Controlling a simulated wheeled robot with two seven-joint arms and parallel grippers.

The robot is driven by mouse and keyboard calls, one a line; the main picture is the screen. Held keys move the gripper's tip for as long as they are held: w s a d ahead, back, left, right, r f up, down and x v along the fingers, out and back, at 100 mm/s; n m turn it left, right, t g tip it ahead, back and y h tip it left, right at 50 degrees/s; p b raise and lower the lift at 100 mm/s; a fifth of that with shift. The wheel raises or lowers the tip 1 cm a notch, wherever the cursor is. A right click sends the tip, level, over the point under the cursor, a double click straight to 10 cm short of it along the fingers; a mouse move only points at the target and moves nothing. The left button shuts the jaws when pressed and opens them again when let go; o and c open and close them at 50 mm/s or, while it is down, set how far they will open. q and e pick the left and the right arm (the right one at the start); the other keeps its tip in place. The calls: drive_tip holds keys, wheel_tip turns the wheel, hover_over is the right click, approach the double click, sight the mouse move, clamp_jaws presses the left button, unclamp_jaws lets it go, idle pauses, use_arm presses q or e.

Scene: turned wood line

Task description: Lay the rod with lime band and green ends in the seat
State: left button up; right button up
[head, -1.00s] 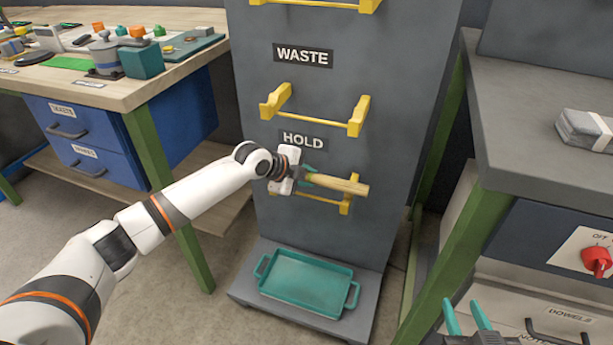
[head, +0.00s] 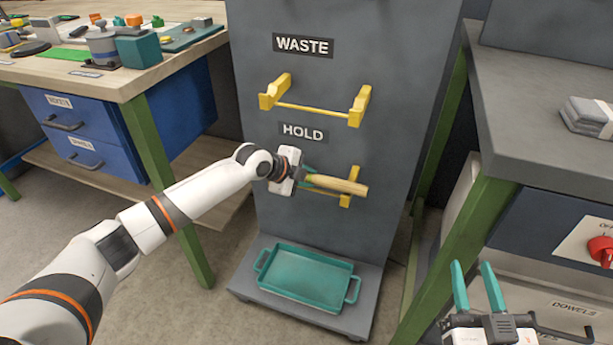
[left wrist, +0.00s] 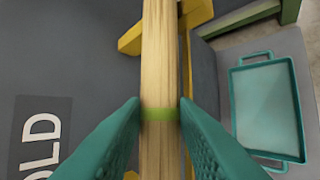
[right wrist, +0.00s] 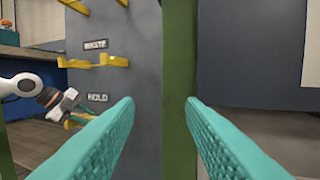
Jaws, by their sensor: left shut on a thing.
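My left gripper (head: 308,177) is shut on a pale wooden rod (head: 340,185). In the left wrist view the rod (left wrist: 160,60) shows a lime band (left wrist: 160,114) between the teal fingertips (left wrist: 160,128). No green end is visible there. In the head view the rod lies nearly level, in front of or at the lower yellow holder (head: 346,199), under the HOLD label. My gripper hides this holder's left part, and I cannot tell whether the rod touches it. My right gripper (head: 473,275) is open and empty at the lower right.
An empty yellow holder (head: 315,108) sits above, between the WASTE and HOLD labels on the grey panel (head: 400,60). A teal tray (head: 306,276) lies on the panel's base. A cluttered bench (head: 120,85) stands left, and a grey bench (head: 540,130) with green legs stands right.

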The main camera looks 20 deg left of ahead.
use_arm(q)
drive_tip(key=o, duration=1.1)
